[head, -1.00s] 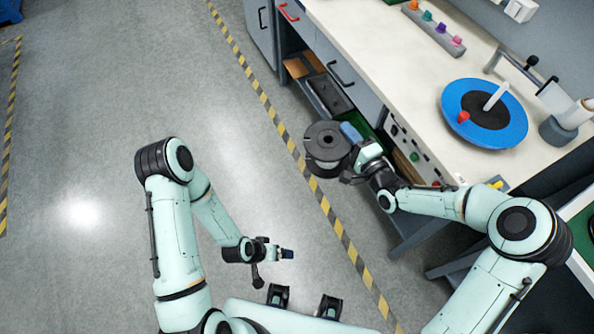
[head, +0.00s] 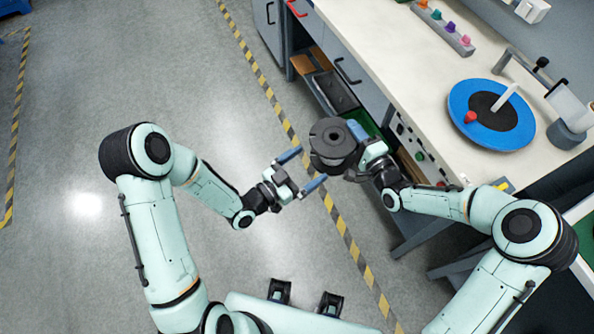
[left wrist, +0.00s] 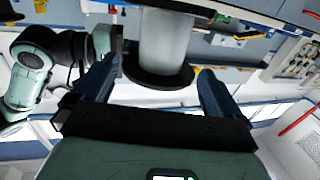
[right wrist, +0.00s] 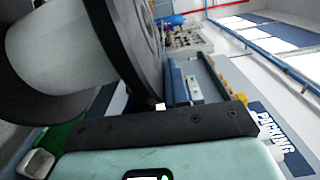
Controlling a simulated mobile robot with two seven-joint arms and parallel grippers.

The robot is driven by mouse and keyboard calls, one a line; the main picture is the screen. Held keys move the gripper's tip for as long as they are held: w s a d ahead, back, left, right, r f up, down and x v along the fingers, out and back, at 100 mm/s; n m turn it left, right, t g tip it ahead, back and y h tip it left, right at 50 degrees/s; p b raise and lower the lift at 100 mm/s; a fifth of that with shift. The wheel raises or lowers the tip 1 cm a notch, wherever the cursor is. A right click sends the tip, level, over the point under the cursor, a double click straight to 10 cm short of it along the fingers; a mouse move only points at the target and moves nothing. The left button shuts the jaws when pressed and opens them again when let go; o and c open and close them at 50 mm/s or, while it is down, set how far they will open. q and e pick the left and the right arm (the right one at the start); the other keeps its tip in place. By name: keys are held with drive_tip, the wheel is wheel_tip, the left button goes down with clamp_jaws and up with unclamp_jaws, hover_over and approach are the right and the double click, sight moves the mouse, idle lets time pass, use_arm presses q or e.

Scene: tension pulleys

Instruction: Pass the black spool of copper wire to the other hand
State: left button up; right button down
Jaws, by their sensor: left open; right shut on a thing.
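The black spool (head: 330,140) is held in the air at the middle of the head view, in front of the workbench. My right gripper (head: 353,152) is shut on the spool from the right; one blue finger shows and the other is mostly hidden. My left gripper (head: 301,169) is open and empty, its blue fingers pointing at the spool from the lower left. In the left wrist view the spool's pale grey core (left wrist: 165,42) and a dark flange lie between and beyond the open fingers. The right wrist view shows the flange and core (right wrist: 60,45) close up. No copper colour shows.
The workbench (head: 400,60) stands at the right with an open drawer below it. On it are a blue turntable disc (head: 462,100) and a rack of coloured knobs (head: 445,32). The floor at the left is clear, with a yellow-black stripe (head: 345,235).

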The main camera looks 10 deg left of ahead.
sight(332, 149)
use_arm(q)
drive_tip(key=x, duration=0.9)
use_arm(e)
drive_tip(key=shift+r, duration=0.1)
use_arm(q)
drive_tip(key=shift+c, duration=0.3)
drive_tip(key=shift+d, duration=0.1)
drive_tip(key=c, duration=1.5)
drive_tip(key=shift+r, duration=0.1)
drive_tip(key=shift+c, duration=0.3)
use_arm(e)
drive_tip(key=c, duration=1)
unclamp_jaws()
